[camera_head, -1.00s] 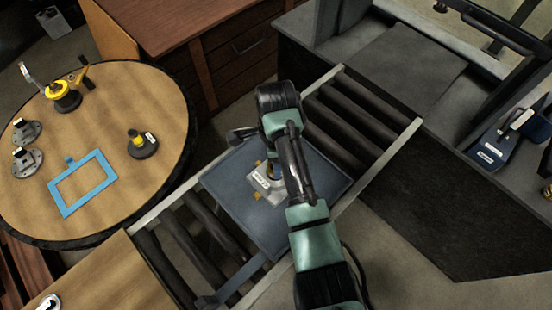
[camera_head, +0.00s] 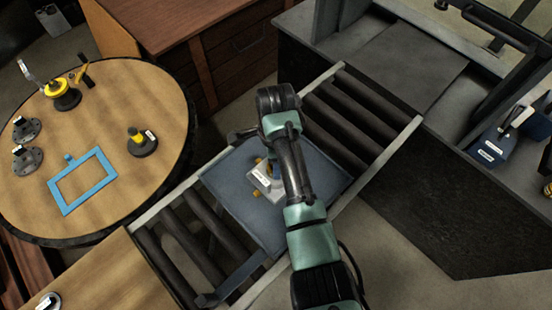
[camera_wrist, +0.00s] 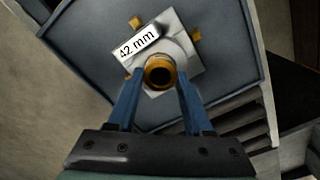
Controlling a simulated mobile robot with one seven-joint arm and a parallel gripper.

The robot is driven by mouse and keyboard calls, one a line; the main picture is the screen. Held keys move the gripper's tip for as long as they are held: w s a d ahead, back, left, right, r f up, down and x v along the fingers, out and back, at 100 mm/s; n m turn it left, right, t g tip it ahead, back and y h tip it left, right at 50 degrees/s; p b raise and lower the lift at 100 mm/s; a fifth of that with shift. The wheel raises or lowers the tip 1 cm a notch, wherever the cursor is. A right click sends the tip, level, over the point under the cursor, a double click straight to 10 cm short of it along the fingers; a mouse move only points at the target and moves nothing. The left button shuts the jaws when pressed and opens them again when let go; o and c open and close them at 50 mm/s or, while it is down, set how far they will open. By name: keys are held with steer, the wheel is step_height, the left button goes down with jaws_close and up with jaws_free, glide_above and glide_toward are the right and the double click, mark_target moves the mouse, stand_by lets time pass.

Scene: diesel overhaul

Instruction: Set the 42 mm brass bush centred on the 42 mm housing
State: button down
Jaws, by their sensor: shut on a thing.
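The 42 mm brass bush (camera_wrist: 160,72) is a short brass ring with a dark bore, seen end-on in the wrist view. My gripper (camera_wrist: 160,80) is shut on it, with one blue finger on each side. The 42 mm housing (camera_wrist: 182,48) is a pale square block with a round boss and a "42 mm" label. The bush overlaps the near side of the boss in this view; I cannot tell whether they touch. In the head view the housing (camera_head: 262,181) is partly hidden by my arm, and the bush cannot be made out.
Small brass-coloured pieces (camera_wrist: 195,34) surround the housing on a blue-grey plate (camera_head: 235,185). The plate lies on a roller conveyor (camera_head: 345,118). A round wooden table (camera_head: 115,95) at left holds a blue frame (camera_head: 108,178) and several fixtures. A dark bench stands at right.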

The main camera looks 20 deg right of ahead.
jaws_free()
stand_by(0.5)
steer(key=shift+r, duration=0.1)
step_height(320, 180, up, 9)
steer(key=p, duration=0.9)
stand_by(0.4)
